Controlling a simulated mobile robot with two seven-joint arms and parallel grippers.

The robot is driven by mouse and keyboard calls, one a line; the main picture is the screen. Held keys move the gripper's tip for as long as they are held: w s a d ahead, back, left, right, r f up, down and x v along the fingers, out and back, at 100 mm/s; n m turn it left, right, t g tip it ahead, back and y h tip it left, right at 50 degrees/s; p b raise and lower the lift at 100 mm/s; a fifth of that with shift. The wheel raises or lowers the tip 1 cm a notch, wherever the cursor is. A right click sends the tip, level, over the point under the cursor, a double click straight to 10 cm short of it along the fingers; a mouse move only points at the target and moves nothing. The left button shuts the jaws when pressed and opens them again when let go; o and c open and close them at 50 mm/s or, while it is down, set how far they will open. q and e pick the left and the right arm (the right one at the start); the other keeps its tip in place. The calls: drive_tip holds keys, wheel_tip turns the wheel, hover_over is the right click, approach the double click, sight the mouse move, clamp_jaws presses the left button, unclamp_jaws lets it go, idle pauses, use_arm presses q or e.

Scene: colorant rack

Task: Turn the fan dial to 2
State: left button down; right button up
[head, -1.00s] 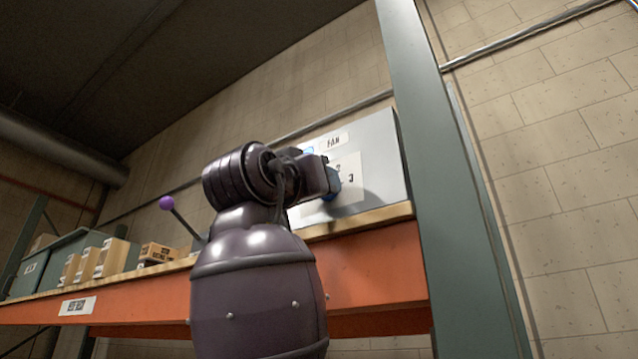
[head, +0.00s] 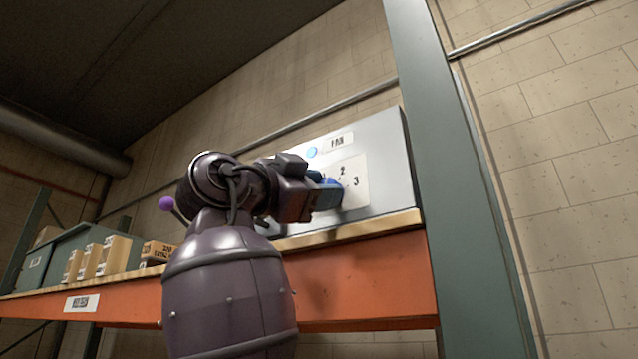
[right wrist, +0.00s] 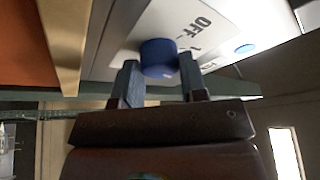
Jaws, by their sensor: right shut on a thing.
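The fan box (head: 385,135) is a grey panel with a FAN label, a round light-blue spot and a white dial plate (head: 355,170). The 2 and 3 show on the plate in the head view; OFF shows in the right wrist view. My right gripper (head: 326,189) is at the plate, shut on the blue fan dial (right wrist: 158,57), with one finger on each side of it. The gripper hides much of the dial and the plate's left part in the head view. I cannot tell which mark the dial points to. My left gripper is not in view.
The box stands on a wooden shelf (head: 400,222) with an orange beam (head: 370,280). A green-grey upright (head: 450,180) rises close to its right. Small cartons (head: 115,255) and a grey-green bin (head: 65,260) stand farther left on the shelf.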

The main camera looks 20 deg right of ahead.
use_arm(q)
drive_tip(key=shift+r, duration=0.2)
use_arm(e)
drive_tip(key=shift+m+g, duration=0.4)
drive_tip(key=shift+m, duration=0.4)
drive_tip(key=o, duration=0.9)
drive_tip(key=shift+o, duration=0.2)
